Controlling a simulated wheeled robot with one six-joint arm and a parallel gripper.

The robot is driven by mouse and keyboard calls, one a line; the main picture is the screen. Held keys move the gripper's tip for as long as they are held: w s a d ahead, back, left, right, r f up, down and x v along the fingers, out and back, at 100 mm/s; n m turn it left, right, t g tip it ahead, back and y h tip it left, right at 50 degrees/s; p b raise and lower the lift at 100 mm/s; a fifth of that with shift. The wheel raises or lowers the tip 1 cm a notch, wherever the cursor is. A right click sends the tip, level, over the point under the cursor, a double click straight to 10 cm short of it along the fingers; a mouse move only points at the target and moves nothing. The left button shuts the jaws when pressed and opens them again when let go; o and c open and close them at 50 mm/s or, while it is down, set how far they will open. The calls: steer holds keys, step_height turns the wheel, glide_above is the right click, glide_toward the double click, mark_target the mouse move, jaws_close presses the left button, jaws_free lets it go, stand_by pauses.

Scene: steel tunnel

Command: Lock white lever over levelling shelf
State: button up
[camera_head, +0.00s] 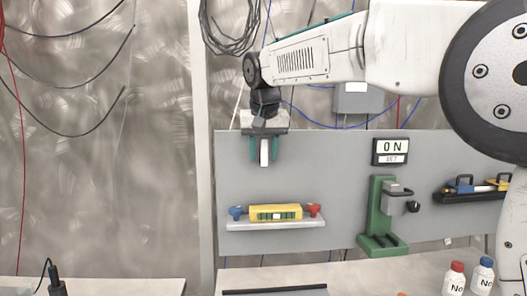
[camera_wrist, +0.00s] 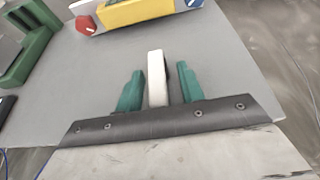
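The white lever (camera_head: 264,150) is a narrow upright bar in front of the grey panel, above the levelling shelf (camera_head: 275,223). My gripper (camera_head: 264,160) has teal fingers, one on each side of the lever. In the wrist view the white lever (camera_wrist: 156,78) stands between the fingers of my gripper (camera_wrist: 158,80), with a gap on both sides. The gripper looks open and not clamped on it. The lever's upper end and its mount are hidden by the gripper. The shelf carries a yellow spirit level (camera_head: 276,213), a blue knob (camera_head: 236,213) and a red knob (camera_head: 314,210).
A green stand (camera_head: 381,215) and a sign reading "ON" and "SET" (camera_head: 390,152) are on the panel's right. A black rack (camera_head: 470,195) holds tools farther right. Two small bottles (camera_head: 456,277) stand on the bench below. Loose cables hang on the steel wall.

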steer(key=shift+r, duration=0.1)
steer(key=v, duration=0.7)
steer(key=shift+s+r, duration=0.15)
steer(key=shift+r, duration=0.2)
steer(key=s+d+f+g, duration=0.1)
steer(key=s+d+f, duration=0.3)
steer(key=s+d, duration=0.35)
steer(key=s+d+f+g, duration=0.1)
steer(key=s+d+f, duration=0.4)
steer(key=s+d, duration=0.3)
steer(key=s+d+f, duration=0.2)
steer(key=s+f, duration=0.7)
steer(key=s, duration=0.2)
steer(key=s+d+f+g, duration=0.1)
steer(key=s+d+f, duration=0.2)
steer(key=s+f, duration=0.6)
steer(key=shift+s+d+f, duration=0.15)
steer(key=shift+s+f, duration=0.15)
steer(key=shift+s, duration=0.85)
